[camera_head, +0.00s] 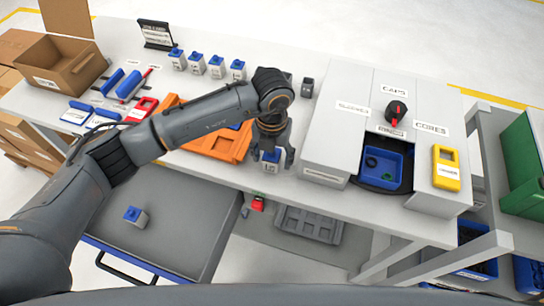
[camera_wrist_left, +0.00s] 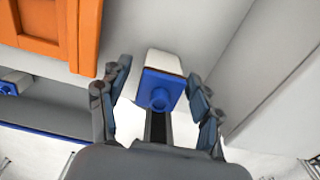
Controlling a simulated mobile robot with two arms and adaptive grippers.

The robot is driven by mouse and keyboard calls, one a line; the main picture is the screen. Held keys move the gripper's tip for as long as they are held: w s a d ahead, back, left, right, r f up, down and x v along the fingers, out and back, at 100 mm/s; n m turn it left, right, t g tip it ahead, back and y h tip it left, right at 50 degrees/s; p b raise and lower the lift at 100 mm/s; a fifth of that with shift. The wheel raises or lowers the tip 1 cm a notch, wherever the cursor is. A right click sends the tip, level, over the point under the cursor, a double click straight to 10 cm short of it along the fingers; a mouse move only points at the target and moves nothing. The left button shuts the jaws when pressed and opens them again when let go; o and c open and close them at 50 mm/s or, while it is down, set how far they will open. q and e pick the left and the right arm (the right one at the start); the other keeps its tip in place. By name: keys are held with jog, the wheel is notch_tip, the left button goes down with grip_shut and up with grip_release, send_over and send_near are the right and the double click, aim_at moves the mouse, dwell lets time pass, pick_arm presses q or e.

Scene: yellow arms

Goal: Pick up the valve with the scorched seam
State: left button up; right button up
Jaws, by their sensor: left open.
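A small white valve with a blue cap (camera_head: 270,162) stands on the table near its front edge. It also shows in the left wrist view (camera_wrist_left: 160,85), between the two fingers. My left gripper (camera_head: 272,155) is open, with one finger on each side of this valve, and I cannot tell if either finger touches it. Several similar valves stand in a row at the back, among them one valve (camera_head: 177,59) and another (camera_head: 238,69). One more valve (camera_head: 136,216) is in the grey drawer (camera_head: 185,235). No scorched seam can be made out on any valve.
An orange tray (camera_head: 215,145) lies left of the gripper, partly hidden by my arm. A grey cabinet (camera_head: 335,130) stands close on the right. A blue bin (camera_head: 382,165) sits in its opening. A yellow device (camera_head: 446,168) and a cardboard box (camera_head: 60,68) are farther off.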

pick_arm(q)
jog(key=shift+c, duration=0.4)
jog(key=c, duration=1.2)
jog(key=shift+r, duration=0.1)
